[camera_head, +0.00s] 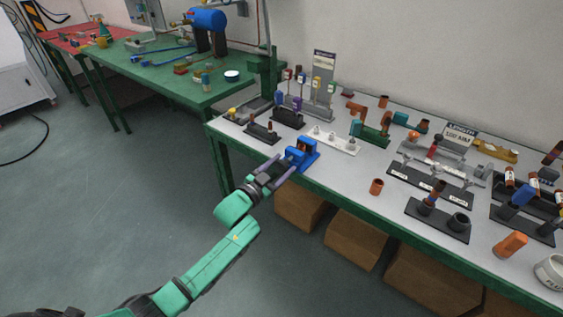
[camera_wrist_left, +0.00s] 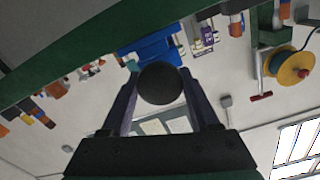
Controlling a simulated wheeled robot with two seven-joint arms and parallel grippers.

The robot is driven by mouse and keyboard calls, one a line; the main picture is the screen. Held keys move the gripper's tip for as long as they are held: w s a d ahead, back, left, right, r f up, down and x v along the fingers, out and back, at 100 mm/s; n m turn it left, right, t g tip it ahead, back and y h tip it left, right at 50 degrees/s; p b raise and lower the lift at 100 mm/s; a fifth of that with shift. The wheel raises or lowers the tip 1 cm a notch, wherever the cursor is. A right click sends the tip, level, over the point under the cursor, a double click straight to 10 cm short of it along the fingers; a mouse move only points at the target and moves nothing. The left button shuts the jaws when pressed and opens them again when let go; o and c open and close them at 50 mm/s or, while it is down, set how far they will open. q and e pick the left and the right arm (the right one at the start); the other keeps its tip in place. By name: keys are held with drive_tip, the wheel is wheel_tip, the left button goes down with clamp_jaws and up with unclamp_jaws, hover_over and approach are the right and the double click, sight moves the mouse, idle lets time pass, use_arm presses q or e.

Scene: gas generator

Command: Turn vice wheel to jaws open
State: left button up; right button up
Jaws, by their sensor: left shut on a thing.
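The blue vice (camera_head: 302,153) sits at the front edge of the white-topped workbench in the head view. It also shows in the left wrist view (camera_wrist_left: 147,48), upside down and partly hidden. Its round dark wheel (camera_wrist_left: 161,83) faces my left gripper. My left gripper (camera_head: 278,172) reaches the vice from the front, below the table edge side. In the left wrist view its two fingers (camera_wrist_left: 160,95) stand on either side of the wheel and hold it. The gap between the vice jaws is too small to tell. My right gripper is not in view.
The workbench (camera_head: 345,190) holds racks, fittings and signs behind and right of the vice. An orange cup (camera_head: 376,186) stands near its front edge. Cardboard boxes (camera_head: 355,240) lie beneath. A green table (camera_head: 165,72) stands at the back left. The floor on the left is clear.

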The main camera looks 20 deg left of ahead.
use_arm(q)
drive_tip(key=n+p, duration=0.1)
drive_tip(key=n, duration=0.3)
drive_tip(key=shift+r+n+p, duration=0.2)
drive_tip(key=shift+n+p, duration=0.1)
drive_tip(key=shift+p, duration=0.05)
drive_tip(key=n, duration=0.4)
drive_tip(key=shift+w+a+n+p, duration=0.1)
drive_tip(key=shift+n+p, duration=0.3)
drive_tip(key=o, duration=1.4)
drive_tip(key=shift+f, duration=0.15)
drive_tip(key=shift+c, duration=0.2)
drive_tip(key=v, duration=1.4)
drive_tip(key=shift+s, duration=0.25)
drive_tip(key=shift+f, duration=0.1)
